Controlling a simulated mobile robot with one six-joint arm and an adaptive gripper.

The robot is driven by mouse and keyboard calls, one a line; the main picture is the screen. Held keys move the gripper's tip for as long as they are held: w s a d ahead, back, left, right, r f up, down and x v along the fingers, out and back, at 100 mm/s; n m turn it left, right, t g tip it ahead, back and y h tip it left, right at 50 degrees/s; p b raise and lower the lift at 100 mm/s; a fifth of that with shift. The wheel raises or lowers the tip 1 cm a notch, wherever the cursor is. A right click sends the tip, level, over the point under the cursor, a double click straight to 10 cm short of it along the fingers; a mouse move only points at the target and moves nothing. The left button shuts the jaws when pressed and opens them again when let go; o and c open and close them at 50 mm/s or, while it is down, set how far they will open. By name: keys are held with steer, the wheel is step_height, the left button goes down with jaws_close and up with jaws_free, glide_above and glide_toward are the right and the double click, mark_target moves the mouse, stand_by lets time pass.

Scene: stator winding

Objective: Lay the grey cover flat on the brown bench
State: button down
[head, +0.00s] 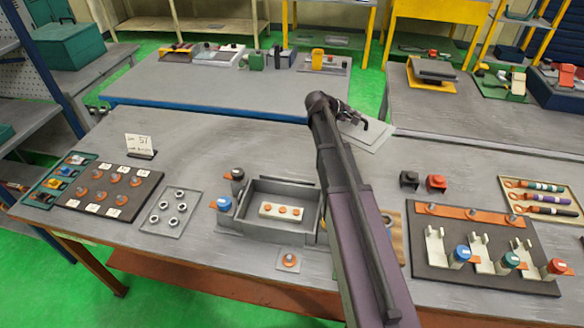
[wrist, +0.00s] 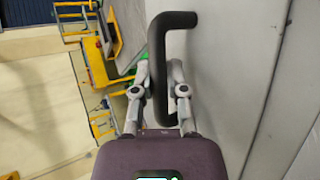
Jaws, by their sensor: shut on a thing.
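The grey cover (head: 372,138) is a flat light-grey plate with a dark bar handle (wrist: 158,45). My gripper (head: 350,115) is shut on this handle; the fingers also show on either side of it in the wrist view (wrist: 163,82). In the head view the cover is at the far edge of the brown bench (head: 215,155), and my arm and gripper hide part of it. I cannot tell whether it touches the bench top. The bench has a grey top and a rust-brown frame. In the wrist view the cover's grey face (wrist: 225,80) lies right of the handle.
An open grey housing (head: 245,240) stands mid-bench, left of my arm. A dark board of studs (head: 147,180) and a nut plate (head: 155,222) lie left. The back-left top is largely clear around a sign (head: 139,143).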

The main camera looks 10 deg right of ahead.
steer(key=a+f+n+t+y+b, duration=0.1)
steer(key=a+f+n+t+b, duration=0.1)
steer(key=a, duration=0.8)
steer(key=w+a+f+n+t+y+b, duration=0.1)
steer(key=a+f+n+t+b, duration=0.2)
steer(key=a, duration=0.8)
steer(key=shift+w+f+y+b, duration=0.3)
steer(key=shift+f+b, duration=0.35)
steer(key=shift+f, duration=0.2)
step_height(320, 180, down, 6)
steer(key=b, duration=0.6)
steer(key=shift+f, duration=0.15)
steer(key=shift+f, duration=0.1)
steer(key=shift+f+b, duration=1.75)
steer(key=shift+b, duration=0.3)
steer(key=shift+f, duration=0.15)
steer(key=c, duration=0.7)
jaws_free()
